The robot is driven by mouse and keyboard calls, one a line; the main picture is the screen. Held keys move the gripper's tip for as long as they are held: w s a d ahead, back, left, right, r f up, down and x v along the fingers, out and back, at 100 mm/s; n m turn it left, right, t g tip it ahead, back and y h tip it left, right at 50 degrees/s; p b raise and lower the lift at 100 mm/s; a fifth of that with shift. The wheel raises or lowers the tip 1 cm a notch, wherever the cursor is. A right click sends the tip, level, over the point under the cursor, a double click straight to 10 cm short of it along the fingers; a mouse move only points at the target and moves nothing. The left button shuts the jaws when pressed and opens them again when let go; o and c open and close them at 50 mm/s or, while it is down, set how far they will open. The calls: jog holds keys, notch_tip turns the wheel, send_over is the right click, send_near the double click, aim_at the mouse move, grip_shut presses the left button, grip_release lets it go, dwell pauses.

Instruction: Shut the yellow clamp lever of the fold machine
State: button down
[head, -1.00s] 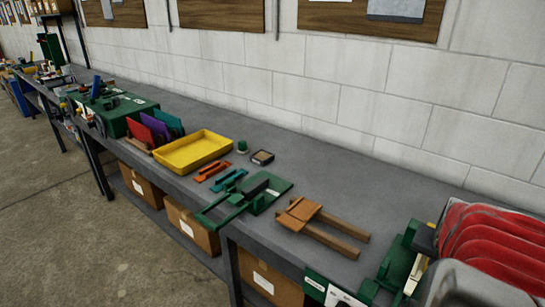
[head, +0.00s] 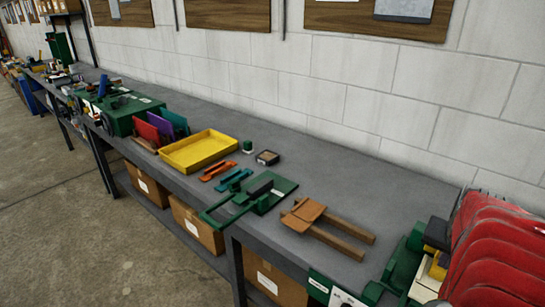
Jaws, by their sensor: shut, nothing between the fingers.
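A green machine (head: 403,262) stands at the right end of the bench, partly cut off by the bottom edge. It may be the fold machine. A small dark block with a yellow part (head: 438,262) sits at its right side, next to a cream piece. I cannot tell whether this yellow part is the clamp lever, or how it stands. My gripper is not in view.
Red ribbed shapes (head: 497,245) fill the right edge. A wooden fixture with two bars (head: 343,236), a green jig (head: 277,191), orange and teal strips, and a yellow tray (head: 184,164) lie along the grey bench (head: 330,180). Boxes (head: 196,229) stand below.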

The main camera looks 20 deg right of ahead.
notch_tip(320, 180, up, 7)
jog(key=shift+w, duration=0.2)
jog(key=shift+d, duration=0.1)
